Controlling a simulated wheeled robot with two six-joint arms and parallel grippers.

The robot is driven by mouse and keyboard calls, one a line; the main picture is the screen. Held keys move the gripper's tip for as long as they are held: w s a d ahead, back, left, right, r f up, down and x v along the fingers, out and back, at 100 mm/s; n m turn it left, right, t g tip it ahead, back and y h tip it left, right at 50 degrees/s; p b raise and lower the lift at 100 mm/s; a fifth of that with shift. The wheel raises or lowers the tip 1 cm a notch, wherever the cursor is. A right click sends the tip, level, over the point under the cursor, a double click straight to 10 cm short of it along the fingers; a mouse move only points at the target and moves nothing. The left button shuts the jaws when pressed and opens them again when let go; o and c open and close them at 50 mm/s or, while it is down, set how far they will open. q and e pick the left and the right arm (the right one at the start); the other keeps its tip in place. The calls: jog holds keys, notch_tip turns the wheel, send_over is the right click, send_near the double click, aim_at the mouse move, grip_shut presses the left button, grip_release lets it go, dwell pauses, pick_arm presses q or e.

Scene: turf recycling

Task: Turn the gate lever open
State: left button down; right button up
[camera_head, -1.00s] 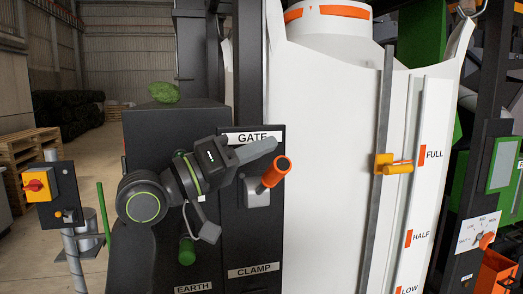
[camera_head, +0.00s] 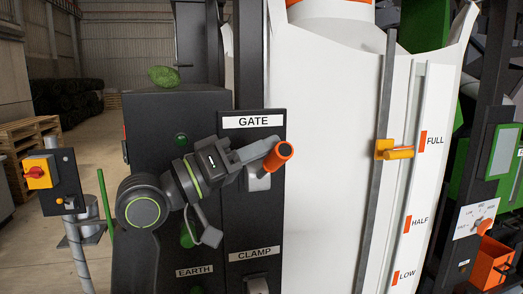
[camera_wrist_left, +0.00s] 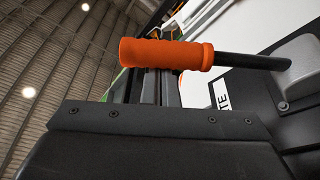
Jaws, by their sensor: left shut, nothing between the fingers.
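The gate lever (camera_head: 278,156) has an orange grip on a dark rod and sits on a grey mount (camera_head: 259,181) below the GATE label (camera_head: 253,121). Its grip points out and up to the right. My left gripper (camera_head: 262,149) is shut and empty, with its fingertips at the left of the orange grip. In the left wrist view the orange grip (camera_wrist_left: 165,54) lies across the shut fingers (camera_wrist_left: 160,88) and hides part of them. I cannot tell whether they touch. My right gripper is not in view.
A CLAMP label (camera_head: 254,253) and another lever mount (camera_head: 258,284) sit lower on the same dark panel. A large white bag (camera_head: 330,120) hangs just right of the lever. A red-and-yellow switch box (camera_head: 40,172) stands at the left.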

pick_arm(q)
notch_tip(320, 180, down, 17)
jog(key=m+g+h+b, duration=0.1)
jog(key=m+b, duration=0.5)
jog(key=b, duration=0.6)
jog(key=s+m+g+h+b, duration=0.1)
jog(key=m+g+b, duration=0.3)
jog(key=b, duration=0.8)
jog(key=shift+s+d+m+h, duration=0.3)
jog(key=shift+m, duration=0.9)
jog(key=shift+f, duration=0.2)
